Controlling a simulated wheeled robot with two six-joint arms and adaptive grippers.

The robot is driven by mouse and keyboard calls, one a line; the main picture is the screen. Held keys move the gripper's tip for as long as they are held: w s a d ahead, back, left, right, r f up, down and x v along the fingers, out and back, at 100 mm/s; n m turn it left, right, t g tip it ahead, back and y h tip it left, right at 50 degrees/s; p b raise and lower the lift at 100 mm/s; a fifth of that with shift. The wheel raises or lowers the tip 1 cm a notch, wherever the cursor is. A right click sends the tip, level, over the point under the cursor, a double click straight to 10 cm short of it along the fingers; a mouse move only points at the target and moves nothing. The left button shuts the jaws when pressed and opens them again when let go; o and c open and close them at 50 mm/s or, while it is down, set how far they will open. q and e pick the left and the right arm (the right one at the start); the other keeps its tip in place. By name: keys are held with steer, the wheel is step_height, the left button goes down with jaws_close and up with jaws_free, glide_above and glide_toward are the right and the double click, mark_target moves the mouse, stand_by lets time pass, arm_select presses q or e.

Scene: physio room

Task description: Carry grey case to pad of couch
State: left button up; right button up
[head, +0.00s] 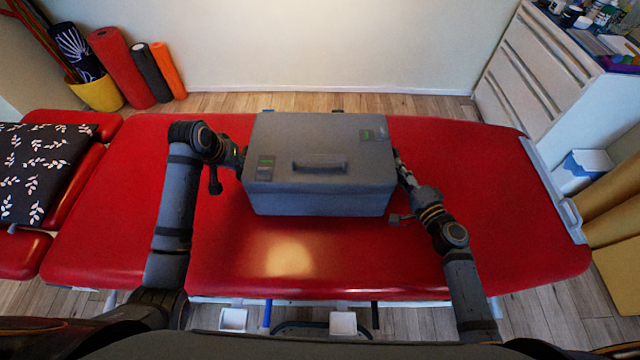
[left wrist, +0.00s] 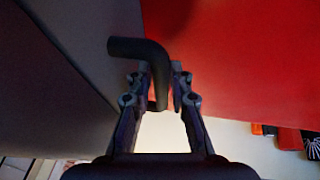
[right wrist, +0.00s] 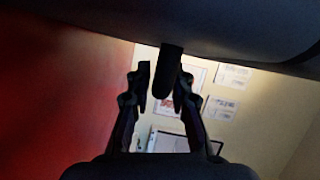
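The grey case (head: 318,187) is a closed box with a dark handle on its lid and green marks on its top. It is over the middle of the red couch pad (head: 460,255); whether its underside touches the pad is hidden. My left gripper (head: 240,160) is at the case's left end, its fingers closed around a dark curved side handle (left wrist: 157,88). My right gripper (head: 398,160) is at the right end, its fingers close on both sides of the other side handle (right wrist: 170,70). The case looks roughly level.
A patterned dark cushion (head: 45,170) lies on the couch's left part. Rolled mats (head: 122,68) and a yellow bucket (head: 97,94) stand by the wall at back left. A white drawer unit (head: 535,75) stands at the right. The pad is clear in front and right of the case.

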arm_select(q)
steer(key=shift+o, duration=0.9)
steer(key=shift+r, duration=0.1)
arm_select(e)
steer(key=shift+o, duration=0.9)
arm_select(q)
steer(key=v, duration=1.2)
arm_select(e)
steer(key=v, duration=1.2)
